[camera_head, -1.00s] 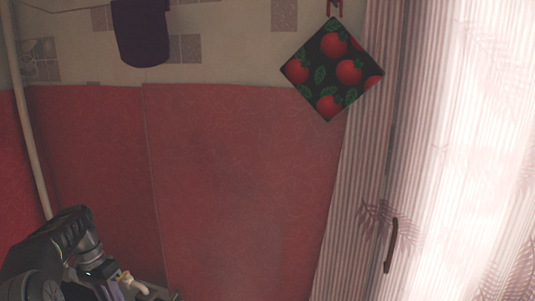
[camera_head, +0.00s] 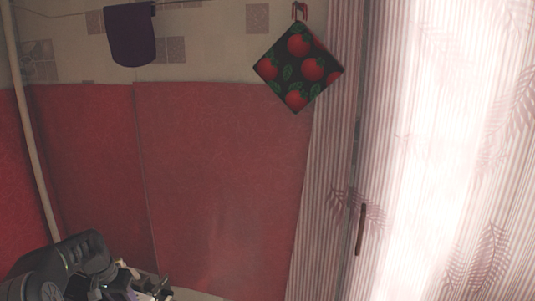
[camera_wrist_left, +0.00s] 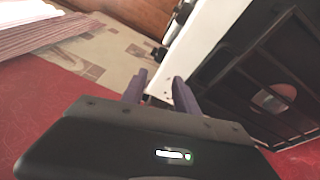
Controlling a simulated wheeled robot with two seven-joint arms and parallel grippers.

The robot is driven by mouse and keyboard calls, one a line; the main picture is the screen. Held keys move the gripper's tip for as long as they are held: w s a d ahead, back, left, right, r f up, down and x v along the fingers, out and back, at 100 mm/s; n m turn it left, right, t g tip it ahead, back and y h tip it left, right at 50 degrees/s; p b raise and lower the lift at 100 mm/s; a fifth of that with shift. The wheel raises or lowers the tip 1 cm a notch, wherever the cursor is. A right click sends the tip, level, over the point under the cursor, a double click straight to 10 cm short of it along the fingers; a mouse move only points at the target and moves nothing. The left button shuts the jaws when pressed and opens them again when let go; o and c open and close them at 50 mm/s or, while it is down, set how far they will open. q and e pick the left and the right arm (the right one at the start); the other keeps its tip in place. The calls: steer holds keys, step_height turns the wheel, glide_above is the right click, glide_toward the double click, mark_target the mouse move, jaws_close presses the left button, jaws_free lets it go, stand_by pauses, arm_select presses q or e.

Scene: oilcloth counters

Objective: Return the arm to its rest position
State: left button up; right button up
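My left arm (camera_head: 70,262) comes in at the lower left of the head view, bent, with its wrist at the bottom edge. My right arm and gripper are not in view.
The wrist view shows a white stove (camera_wrist_left: 215,38) with a black grate (camera_wrist_left: 255,75) close to the right of the fingers, and red oilcloth (camera_wrist_left: 30,105) at left. The head view shows a red wall panel (camera_head: 225,180), a tomato potholder (camera_head: 298,68), a dark cloth (camera_head: 130,36) and a striped curtain (camera_head: 320,190).

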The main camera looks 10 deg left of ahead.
arm_select(q)
steer(key=s+d+f+n+t, duration=0.1)
steer(key=d+f+n, duration=0.1)
steer(key=d+f, duration=1.75)
steer(key=s+d+f+m+g+h, duration=0.1)
steer(key=s+d+f, duration=0.2)
steer(key=s+d, duration=1)
steer(key=s+d+f+m+g+h+b, duration=0.1)
steer(key=s+d+f+g+h, duration=0.1)
steer(key=s+d, duration=1.1)
steer(key=shift+s+d+f, duration=0.15)
steer(key=shift+d+f, duration=0.05)
steer(key=shift+f, duration=0.7)
